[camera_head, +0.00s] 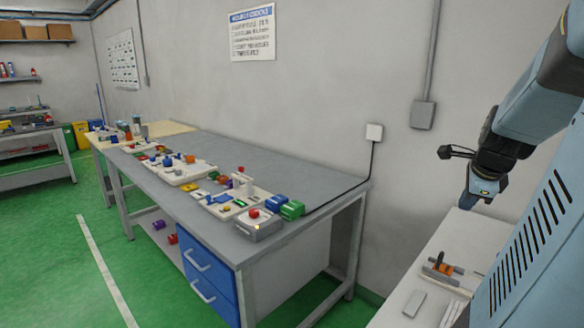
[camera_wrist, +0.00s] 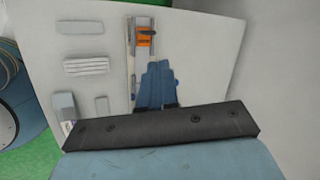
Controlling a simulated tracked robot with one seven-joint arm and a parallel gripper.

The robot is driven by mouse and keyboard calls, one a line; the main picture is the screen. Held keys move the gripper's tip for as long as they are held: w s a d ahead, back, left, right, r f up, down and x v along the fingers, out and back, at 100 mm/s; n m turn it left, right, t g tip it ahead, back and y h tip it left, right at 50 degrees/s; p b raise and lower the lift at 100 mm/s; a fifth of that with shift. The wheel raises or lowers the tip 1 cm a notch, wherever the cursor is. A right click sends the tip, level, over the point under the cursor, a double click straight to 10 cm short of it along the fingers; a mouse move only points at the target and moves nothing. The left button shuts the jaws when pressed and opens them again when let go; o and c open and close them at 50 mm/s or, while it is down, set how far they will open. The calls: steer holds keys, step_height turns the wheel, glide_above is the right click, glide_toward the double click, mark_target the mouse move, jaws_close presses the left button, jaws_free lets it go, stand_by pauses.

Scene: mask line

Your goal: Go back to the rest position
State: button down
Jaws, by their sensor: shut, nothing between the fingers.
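My gripper (camera_head: 481,194) hangs at the right in the head view, above a white table (camera_head: 401,319). In the wrist view my gripper (camera_wrist: 158,68) shows its blue fingers together with nothing between them. Below it on the white table is a small fixture with an orange part (camera_head: 443,268). The orange part also shows in the wrist view (camera_wrist: 145,41), just beyond the fingertips. The gripper appears apart from it, but the exact height is hard to tell.
Grey blocks and strips (camera_wrist: 86,66) lie on the white table. A long grey workbench (camera_head: 330,181) with trays, coloured parts and a grey box with a red button (camera_head: 254,213) stands along the wall. A grey wall box (camera_head: 423,114) is near my arm. Green floor is clear at left.

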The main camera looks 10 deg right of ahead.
steer(key=s+a+r+n, duration=0.1)
steer(key=s+a+n, duration=0.1)
steer(key=a+n, duration=0.6)
steer(key=s+a+r+n+y, duration=0.1)
steer(key=s+a+r+n, duration=0.1)
steer(key=a+n, duration=0.7)
steer(key=s+a+r+n+y, duration=0.1)
steer(key=s+a+n, duration=0.2)
steer(key=a+n, duration=0.5)
steer(key=a, duration=0.3)
steer(key=shift+a+r+n+t, duration=0.15)
steer(key=shift+a+n+t, duration=0.15)
steer(key=shift+s, duration=0.15)
